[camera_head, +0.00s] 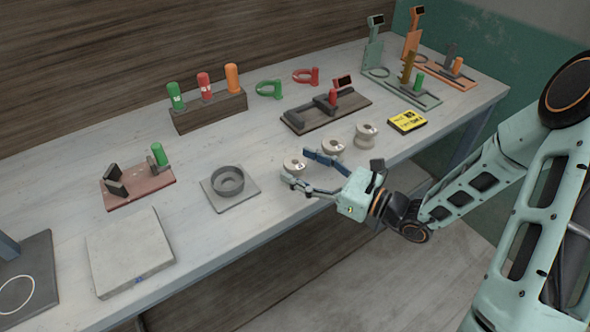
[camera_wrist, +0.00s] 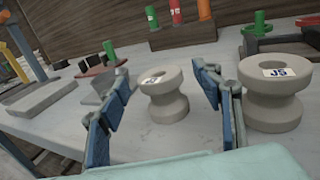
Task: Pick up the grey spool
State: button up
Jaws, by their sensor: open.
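Three pale grey-beige spools stand upright in a row near the table's front edge: a left one (camera_head: 294,165), a middle one (camera_head: 333,148) and a right one (camera_head: 366,134). Their colours look alike, so I cannot tell which is the grey one. My gripper (camera_head: 296,168) is open, with its blue fingers pointing at the left spool. In the wrist view, a spool (camera_wrist: 165,108) with a small label stands between and beyond the open fingers (camera_wrist: 163,75). Another spool (camera_wrist: 272,100), labelled "J5", stands outside the right finger.
A grey plate with a round dish (camera_head: 228,182) lies left of the spools. A yellow-and-black label block (camera_head: 407,121) lies to their right. A dark wooden tool board (camera_head: 325,110) is behind them.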

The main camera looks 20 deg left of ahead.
jog(key=shift+x, duration=1.05)
jog(key=c, duration=1.5)
jog(key=shift+r, duration=0.1)
